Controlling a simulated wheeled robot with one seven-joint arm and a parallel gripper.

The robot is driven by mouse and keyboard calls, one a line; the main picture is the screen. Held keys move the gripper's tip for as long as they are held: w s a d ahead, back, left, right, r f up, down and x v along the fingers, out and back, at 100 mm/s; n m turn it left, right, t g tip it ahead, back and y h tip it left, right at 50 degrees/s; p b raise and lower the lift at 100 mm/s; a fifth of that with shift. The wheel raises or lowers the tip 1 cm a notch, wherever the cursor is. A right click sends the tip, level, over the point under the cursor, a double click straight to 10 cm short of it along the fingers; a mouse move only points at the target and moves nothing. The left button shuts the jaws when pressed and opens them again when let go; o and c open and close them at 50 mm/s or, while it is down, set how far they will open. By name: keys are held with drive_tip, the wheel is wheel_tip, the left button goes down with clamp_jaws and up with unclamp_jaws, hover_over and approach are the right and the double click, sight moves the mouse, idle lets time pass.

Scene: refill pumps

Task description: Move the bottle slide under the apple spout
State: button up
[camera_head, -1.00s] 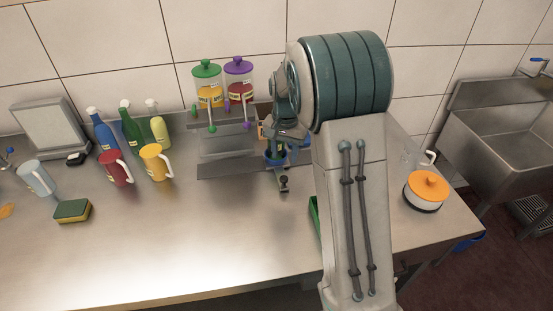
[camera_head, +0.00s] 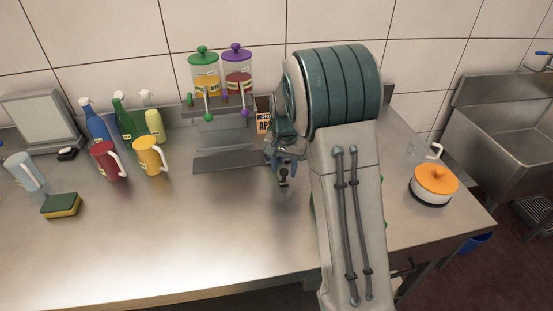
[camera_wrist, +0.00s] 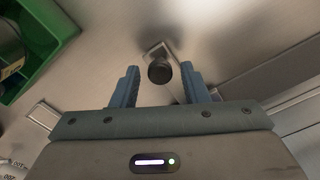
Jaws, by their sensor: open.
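My gripper (camera_wrist: 159,68) is open, its two blue fingers on either side of a dark round knob (camera_wrist: 160,72) on a small metal bracket. Whether the fingers touch the knob is unclear. The knob also shows in the head view (camera_head: 283,181) below my wrist, at the right end of the dark rail (camera_head: 225,162) before the dispensers. The rest of the bottle slide and any bottle on it are hidden by my arm. A green-lidded dispenser (camera_head: 204,84) and a purple-lidded dispenser (camera_head: 238,82) stand behind. An orange card (camera_head: 263,124), partly hidden, begins "AP".
Red (camera_head: 106,161) and yellow (camera_head: 149,157) mugs and several bottles stand left. A sponge (camera_head: 61,205) lies nearer. A pot with an orange lid (camera_head: 435,180) is on the right. A green bin (camera_wrist: 35,45) is beside the gripper. The front middle counter is clear.

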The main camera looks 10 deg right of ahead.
drive_tip(key=c, duration=0.7)
drive_tip(key=shift+a+p, duration=1.05)
drive_tip(key=shift+a, duration=8.4)
drive_tip(key=o, duration=0.9)
drive_tip(key=shift+r, duration=0.1)
wheel_tip(320, 180, up, 14)
drive_tip(key=b, duration=0.1)
